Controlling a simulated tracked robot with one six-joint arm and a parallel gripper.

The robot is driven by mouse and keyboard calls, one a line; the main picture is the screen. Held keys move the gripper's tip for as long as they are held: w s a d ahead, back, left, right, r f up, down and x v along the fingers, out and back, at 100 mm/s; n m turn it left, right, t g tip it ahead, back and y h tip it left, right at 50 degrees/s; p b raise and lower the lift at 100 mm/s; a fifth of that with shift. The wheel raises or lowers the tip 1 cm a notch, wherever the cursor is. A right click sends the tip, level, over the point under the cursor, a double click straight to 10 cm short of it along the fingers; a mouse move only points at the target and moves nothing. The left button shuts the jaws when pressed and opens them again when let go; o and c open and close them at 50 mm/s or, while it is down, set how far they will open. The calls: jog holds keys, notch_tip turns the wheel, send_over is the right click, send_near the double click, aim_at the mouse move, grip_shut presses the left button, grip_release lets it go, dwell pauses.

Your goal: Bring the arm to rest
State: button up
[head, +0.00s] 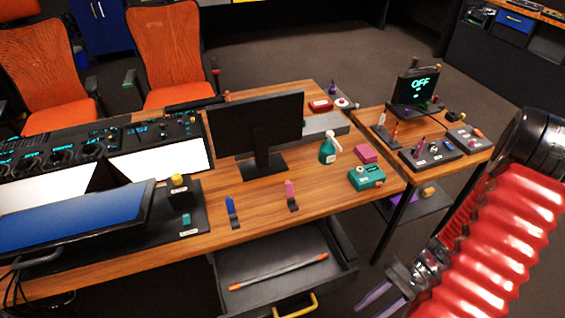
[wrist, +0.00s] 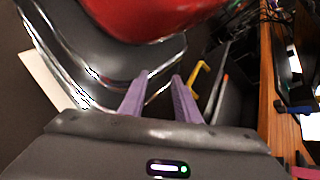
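My gripper (head: 376,299) is low at the right of the head view, in front of the desk and to the right of the open drawer. Its purple fingers also show in the wrist view (wrist: 160,92), spread apart with nothing between them. My red ribbed arm runs down the right side of the head view. The trackball panel cannot be singled out for certain; a small grey panel (head: 432,154) with knobs sits on the right-hand table.
The desk (head: 290,235) carries a monitor (head: 262,125), a green spray bottle (head: 328,150) and a teal box (head: 366,178). Its drawer (head: 262,262) stands open with a rod (head: 280,271) inside and a yellow handle (head: 297,307). The handle also shows near my fingers in the wrist view (wrist: 197,80).

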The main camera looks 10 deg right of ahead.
jog(key=w+r+n+t+h, duration=0.1)
jog(key=w+r+h, duration=0.3)
jog(key=r, duration=0.5)
jog(key=w+r+n+t+h, duration=0.25)
jog(key=r+h, duration=0.25)
jog(key=r, duration=0.4)
jog(key=a+r+n+t, duration=0.2)
jog(key=a+r, duration=0.3)
jog(key=r, duration=0.3)
jog(key=a+r+n+t, duration=0.2)
jog(key=a+r+t, duration=0.2)
jog(key=r, duration=0.4)
jog(key=shift+w+a+h, duration=0.35)
jog(key=shift+a+h, duration=0.05)
jog(key=shift+a, duration=0.5)
jog(key=shift+d, duration=0.2)
